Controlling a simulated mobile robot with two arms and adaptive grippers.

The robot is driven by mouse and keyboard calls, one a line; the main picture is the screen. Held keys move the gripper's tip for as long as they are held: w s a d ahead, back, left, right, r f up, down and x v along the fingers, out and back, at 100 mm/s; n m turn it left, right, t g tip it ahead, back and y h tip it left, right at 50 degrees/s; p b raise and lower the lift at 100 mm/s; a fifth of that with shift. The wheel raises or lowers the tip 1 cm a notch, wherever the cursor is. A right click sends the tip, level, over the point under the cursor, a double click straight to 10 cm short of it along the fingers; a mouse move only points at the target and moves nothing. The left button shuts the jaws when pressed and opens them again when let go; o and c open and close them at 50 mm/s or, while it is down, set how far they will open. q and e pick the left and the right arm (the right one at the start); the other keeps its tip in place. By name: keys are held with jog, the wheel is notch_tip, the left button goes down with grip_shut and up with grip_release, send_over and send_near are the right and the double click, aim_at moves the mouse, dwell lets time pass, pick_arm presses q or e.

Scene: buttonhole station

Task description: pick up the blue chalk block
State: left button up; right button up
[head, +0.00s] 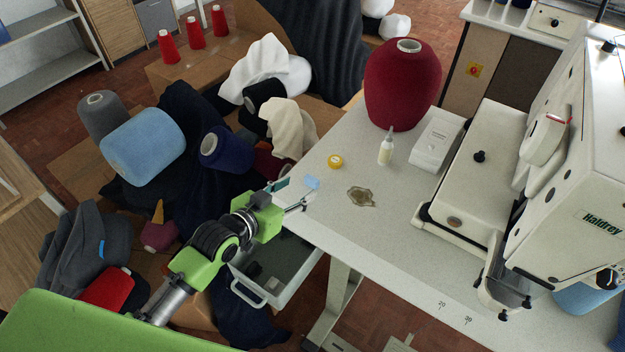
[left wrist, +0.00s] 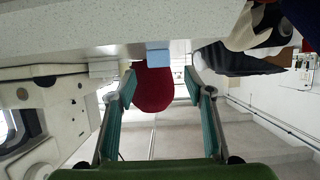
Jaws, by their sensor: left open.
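The blue chalk block (head: 312,182) is a small pale blue block lying on the grey-white table (head: 400,235) near its left edge. My left gripper (head: 294,194) is at that edge, open and empty, with its fingertips just short of the block. In the left wrist view, which is upside down, the block (left wrist: 158,57) appears in line with the gap between the two teal-padded fingers (left wrist: 160,88). I see no finger touching it. My right gripper is not in view.
A yellow round item (head: 335,161), a brownish flat piece (head: 361,197) and a small white bottle (head: 385,150) lie or stand nearby. A large red cone (head: 403,88) and the sewing machine (head: 570,160) stand farther off. A drawer (head: 285,285) hangs below the table edge.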

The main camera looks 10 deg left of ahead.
aim_at(310, 181)
pick_arm(q)
jog(key=shift+w+d+f, duration=0.25)
jog(key=shift+w, duration=0.3)
jog(key=shift+x, duration=0.9)
jog(key=x, duration=0.3)
jog(key=shift+w+d, duration=0.2)
jog(key=shift+w+d+f, duration=0.1)
jog(key=shift+w, duration=0.1)
jog(key=c, duration=1)
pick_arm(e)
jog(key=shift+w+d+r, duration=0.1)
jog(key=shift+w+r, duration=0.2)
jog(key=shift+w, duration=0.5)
